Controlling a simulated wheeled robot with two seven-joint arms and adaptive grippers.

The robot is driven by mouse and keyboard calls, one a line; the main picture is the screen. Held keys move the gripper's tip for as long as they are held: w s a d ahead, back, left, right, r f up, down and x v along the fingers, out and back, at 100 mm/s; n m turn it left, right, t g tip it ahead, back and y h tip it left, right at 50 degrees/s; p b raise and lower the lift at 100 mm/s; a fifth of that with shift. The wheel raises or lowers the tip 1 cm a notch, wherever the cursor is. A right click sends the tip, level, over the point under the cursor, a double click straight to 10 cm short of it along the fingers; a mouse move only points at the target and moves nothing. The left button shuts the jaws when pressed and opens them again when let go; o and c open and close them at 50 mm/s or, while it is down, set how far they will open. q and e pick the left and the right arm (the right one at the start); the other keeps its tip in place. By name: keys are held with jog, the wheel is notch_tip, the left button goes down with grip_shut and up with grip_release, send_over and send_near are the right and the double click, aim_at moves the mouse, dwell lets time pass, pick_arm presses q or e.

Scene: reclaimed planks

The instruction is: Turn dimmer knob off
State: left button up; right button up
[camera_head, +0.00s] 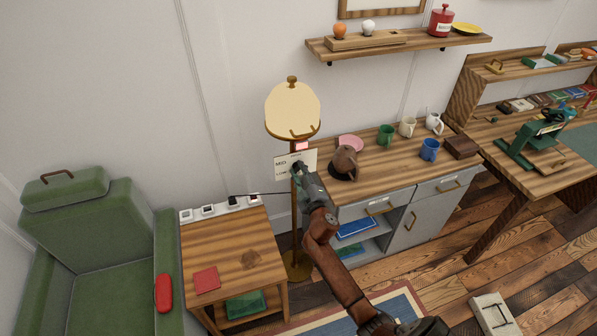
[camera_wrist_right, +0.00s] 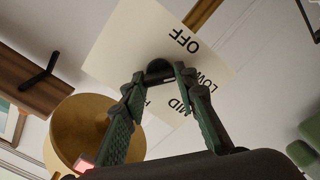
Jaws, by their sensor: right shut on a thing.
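A floor lamp with a cream shade (camera_head: 292,112) stands against the wall on a brass pole. A white label plate (camera_head: 283,163) is mounted on it, and it also shows in the wrist view (camera_wrist_right: 130,45) with OFF, LOW and MID readable and another label partly hidden. A dark dimmer knob (camera_wrist_right: 159,66) sits on the plate between my right gripper's fingertips. My right gripper (camera_head: 299,169) is shut on this knob, and its fingers hide much of it. I cannot tell which label the knob points to. My left gripper is not in view.
A wooden side table (camera_head: 232,252) with a power strip (camera_head: 221,208) stands left of the lamp, beside a green armchair (camera_head: 95,235). A cabinet (camera_head: 400,185) with mugs and a brown kettle (camera_head: 344,163) stands to the right. A shelf (camera_head: 400,43) hangs above.

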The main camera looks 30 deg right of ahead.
jog(key=n, duration=0.3)
jog(key=shift+f+n, duration=0.1)
jog(key=shift+n, duration=0.2)
jog(key=shift+a+n, duration=0.1)
jog(key=shift+n, duration=1.7)
jog(key=o, duration=1.1)
jog(key=shift+o, duration=0.2)
jog(key=v, duration=1.2)
jog(key=shift+f, duration=0.2)
